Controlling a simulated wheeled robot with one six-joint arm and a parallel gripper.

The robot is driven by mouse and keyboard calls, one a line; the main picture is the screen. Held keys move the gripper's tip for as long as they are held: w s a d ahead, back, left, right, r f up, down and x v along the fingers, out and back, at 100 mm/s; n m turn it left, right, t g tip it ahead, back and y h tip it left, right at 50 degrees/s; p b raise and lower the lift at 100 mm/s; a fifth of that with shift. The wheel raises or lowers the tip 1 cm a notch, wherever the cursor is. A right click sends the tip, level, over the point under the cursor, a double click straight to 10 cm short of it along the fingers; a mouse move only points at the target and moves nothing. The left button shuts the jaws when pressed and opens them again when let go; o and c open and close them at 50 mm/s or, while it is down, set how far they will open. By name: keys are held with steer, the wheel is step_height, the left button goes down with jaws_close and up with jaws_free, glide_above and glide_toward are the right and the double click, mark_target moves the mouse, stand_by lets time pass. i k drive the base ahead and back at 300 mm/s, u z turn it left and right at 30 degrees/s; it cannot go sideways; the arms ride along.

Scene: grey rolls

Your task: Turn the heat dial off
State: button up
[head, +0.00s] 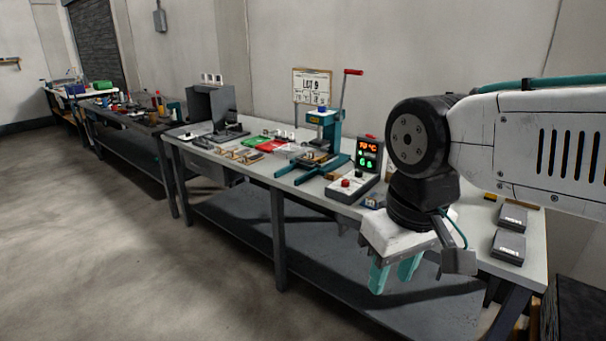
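A dark control box (368,158) stands on the grey workbench (470,232), with a red 70 °C readout and green digits lit on its front. A lower box (342,193) in front of it carries a red round knob or button (346,183). The heat dial cannot be made out for certain; it is too small to tell its setting. My gripper (394,273) points down in front of the bench's near edge, right of and nearer than the boxes. Its two teal fingers are apart with nothing between them.
A teal press (328,130) with a red-handled lever stands left of the control box. Red and green trays (270,145) and small parts lie further left. Dark flat devices (508,247) lie at the right end. The floor left of the bench is clear.

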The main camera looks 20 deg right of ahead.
mark_target(345, 183)
steer(key=u, duration=0.05)
steer(key=i, duration=0.75)
steer(key=z, duration=0.5)
steer(key=i, duration=0.65)
steer(key=z, duration=0.45)
